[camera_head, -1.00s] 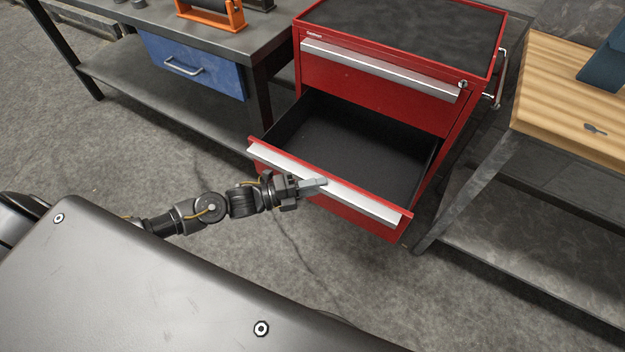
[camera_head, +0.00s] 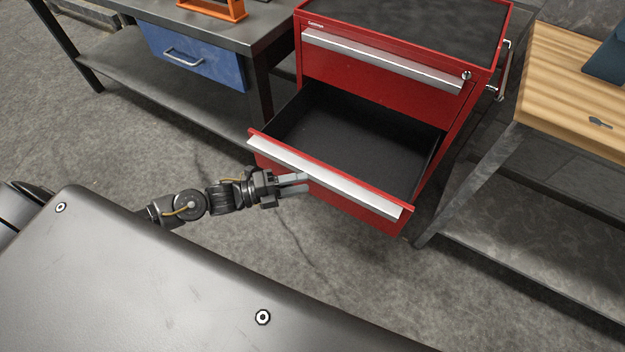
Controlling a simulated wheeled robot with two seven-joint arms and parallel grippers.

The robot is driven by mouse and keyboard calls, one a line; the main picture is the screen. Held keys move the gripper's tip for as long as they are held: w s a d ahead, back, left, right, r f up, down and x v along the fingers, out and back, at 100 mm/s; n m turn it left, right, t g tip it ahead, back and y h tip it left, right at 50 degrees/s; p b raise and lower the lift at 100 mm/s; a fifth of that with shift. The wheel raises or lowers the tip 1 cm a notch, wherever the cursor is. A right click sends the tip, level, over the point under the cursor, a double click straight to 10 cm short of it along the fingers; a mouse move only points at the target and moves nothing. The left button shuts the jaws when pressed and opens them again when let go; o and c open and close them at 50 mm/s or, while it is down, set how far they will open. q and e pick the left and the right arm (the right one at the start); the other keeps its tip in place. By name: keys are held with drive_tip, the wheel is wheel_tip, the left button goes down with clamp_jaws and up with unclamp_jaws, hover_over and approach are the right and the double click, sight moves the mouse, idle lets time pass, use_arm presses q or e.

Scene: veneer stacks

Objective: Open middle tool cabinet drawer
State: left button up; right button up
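The red tool cabinet (camera_head: 375,93) stands at the upper middle, with its middle drawer (camera_head: 350,145) pulled far out. The drawer's dark inside looks empty. A silver handle strip (camera_head: 345,188) runs along the drawer's front. My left gripper (camera_head: 306,182) is open, its two grey fingers apart and empty, just in front of the handle's left half. The fingertips look close to the strip; I cannot tell whether they touch it. My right gripper is not in view.
The shut top drawer (camera_head: 385,62) is above. A workbench with a blue drawer (camera_head: 195,58) stands left; a wood-topped bench (camera_head: 570,85) stands close on the right. The concrete floor (camera_head: 330,262) in front is clear.

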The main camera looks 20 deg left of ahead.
use_arm(q)
drive_tip(key=v, duration=0.5)
drive_tip(key=shift+s+a, duration=0.25)
drive_tip(key=shift+a, duration=0.05)
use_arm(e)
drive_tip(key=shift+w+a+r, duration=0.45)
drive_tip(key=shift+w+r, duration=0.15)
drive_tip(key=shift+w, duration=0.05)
use_arm(q)
drive_tip(key=shift+w+f, duration=0.1)
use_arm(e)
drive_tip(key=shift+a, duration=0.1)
